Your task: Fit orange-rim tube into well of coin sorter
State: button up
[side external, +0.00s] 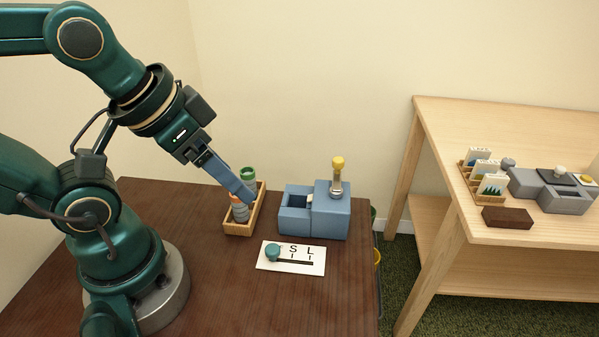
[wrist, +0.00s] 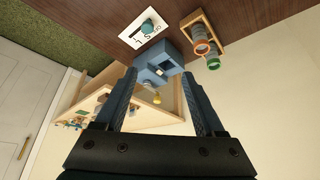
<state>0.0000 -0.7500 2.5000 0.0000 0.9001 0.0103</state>
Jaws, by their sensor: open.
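The orange-rim tube (side external: 239,212) stands in a small wooden rack (side external: 240,230), partly hidden behind my gripper in the side view. My gripper (side external: 246,193) is open and empty. In the wrist view its fingers (wrist: 163,90) are spread, and both tubes lie outside them, to the upper right.
A white card (side external: 290,265) marked S and L, with a teal knob, lies in front of the sorter. The brown table's (side external: 210,295) front is clear. A separate light wooden table (side external: 470,180) at the right holds a grey device, cards and a brown block.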

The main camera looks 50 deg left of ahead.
jog(key=m, duration=0.2)
jog(key=m+g, duration=0.4)
jog(key=g, duration=0.1)
send_over(240, 207)
jog(key=f, duration=0.2)
jog(key=w+f, duration=0.1)
jog(key=f, duration=0.1)
jog(key=shift+a, duration=0.25)
jog(key=shift+s+a+f, duration=0.1)
jog(key=shift+a+f, duration=0.15)
jog(key=shift+f, duration=0.05)
jog(key=shift+s+a+f+g, duration=0.15)
jog(key=shift+f+g, duration=0.15)
jog(key=shift+f, duration=2.45)
grip_shut()
